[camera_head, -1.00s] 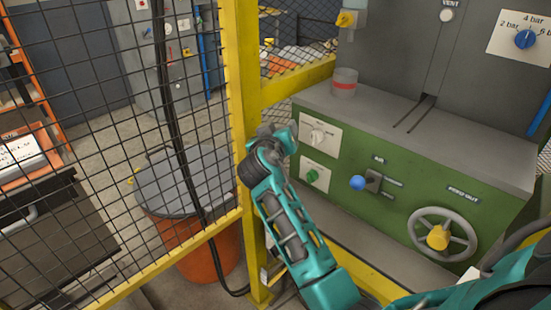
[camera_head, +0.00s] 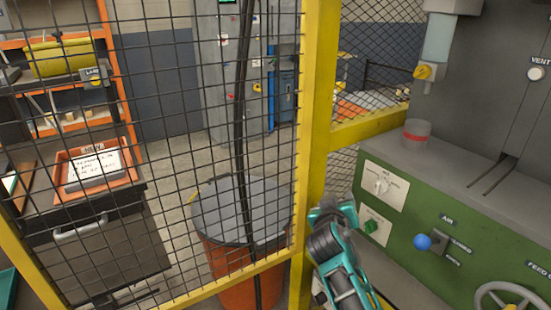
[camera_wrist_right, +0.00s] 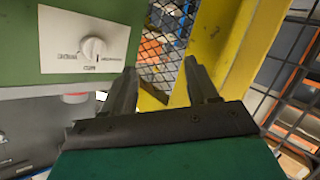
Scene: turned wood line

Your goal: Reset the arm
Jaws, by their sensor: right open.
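My right arm comes up from the bottom of the head view, and its gripper (camera_head: 326,216) is in front of the yellow post, left of the green machine panel (camera_head: 400,213). In the right wrist view the two dark fingers (camera_wrist_right: 162,88) stand apart with nothing between them. Beyond them are the yellow post and black mesh. A white plate with a white knob (camera_wrist_right: 93,47) is to the left of the fingers, and it also shows in the head view (camera_head: 380,187). The gripper appears apart from the knob. My left gripper is not in view.
A yellow post (camera_head: 318,100) and a wire mesh fence (camera_head: 190,120) stand close to the arm. An orange bin with a grey lid (camera_head: 240,205) is behind the fence.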

